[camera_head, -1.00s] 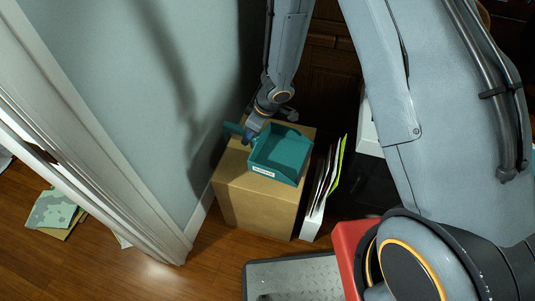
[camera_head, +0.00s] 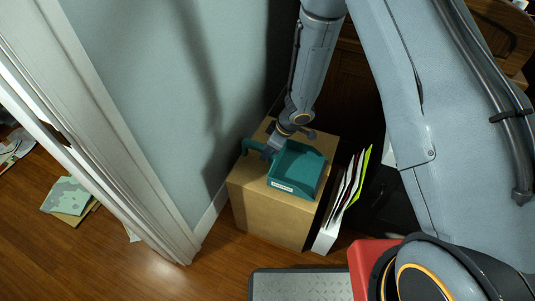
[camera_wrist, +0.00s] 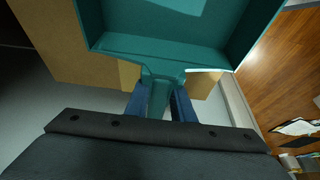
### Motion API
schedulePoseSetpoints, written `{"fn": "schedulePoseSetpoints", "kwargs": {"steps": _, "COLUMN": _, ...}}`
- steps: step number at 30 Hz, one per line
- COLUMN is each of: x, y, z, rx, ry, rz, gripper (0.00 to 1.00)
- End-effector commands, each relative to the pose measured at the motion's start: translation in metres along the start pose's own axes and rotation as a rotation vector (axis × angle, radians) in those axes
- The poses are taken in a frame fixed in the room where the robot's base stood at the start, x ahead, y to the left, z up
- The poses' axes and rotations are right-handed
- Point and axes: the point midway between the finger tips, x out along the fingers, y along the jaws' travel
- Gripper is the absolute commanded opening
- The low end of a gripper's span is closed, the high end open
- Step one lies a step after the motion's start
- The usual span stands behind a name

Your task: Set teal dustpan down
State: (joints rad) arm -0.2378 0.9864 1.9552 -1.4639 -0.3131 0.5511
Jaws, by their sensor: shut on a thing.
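The teal dustpan (camera_head: 299,168) is at the top of a brown cardboard box (camera_head: 272,215) beside the wall. Its pan faces up, with a small white label on its front edge. Whether its underside touches the box top cannot be told. My gripper (camera_head: 270,152) is shut on the dustpan's handle. In the wrist view the blue fingers (camera_wrist: 162,103) lie on both sides of the handle, and the dustpan's pan (camera_wrist: 170,50) extends beyond them. The box (camera_wrist: 45,40) shows beneath it.
A white file holder (camera_head: 326,237) with upright papers stands right of the box. A pale wall (camera_head: 150,90) and white door frame (camera_head: 110,150) are at left. Papers (camera_head: 68,196) lie on the wooden floor beyond the frame. A dark wooden cabinet (camera_head: 350,85) is behind.

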Motion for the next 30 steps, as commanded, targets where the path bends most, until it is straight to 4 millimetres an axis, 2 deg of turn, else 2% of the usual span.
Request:
{"fn": "schedulePoseSetpoints", "kwargs": {"steps": 3, "x": 0.007, "y": 0.001, "z": 0.003, "rx": 0.000, "ry": 0.001, "rz": 0.001, "gripper": 0.00}}
{"fn": "schedulePoseSetpoints", "kwargs": {"steps": 13, "x": 0.009, "y": 0.000, "z": 0.004, "rx": 0.001, "ry": 0.001, "rz": 0.001, "gripper": 0.00}}
{"fn": "schedulePoseSetpoints", "kwargs": {"steps": 14, "x": 0.009, "y": 0.000, "z": 0.004, "rx": 0.001, "ry": 0.000, "rz": 0.001, "gripper": 0.25}}
{"fn": "schedulePoseSetpoints", "kwargs": {"steps": 17, "x": 0.009, "y": 0.000, "z": 0.003, "rx": 0.000, "ry": 0.000, "rz": 0.001, "gripper": 0.40}}
{"fn": "schedulePoseSetpoints", "kwargs": {"steps": 26, "x": 0.008, "y": 0.000, "z": 0.003, "rx": 0.000, "ry": 0.001, "rz": 0.001, "gripper": 0.40}}
{"fn": "schedulePoseSetpoints", "kwargs": {"steps": 30, "x": -0.004, "y": 0.001, "z": 0.002, "rx": 0.000, "ry": 0.001, "rz": 0.002, "gripper": 0.40}}
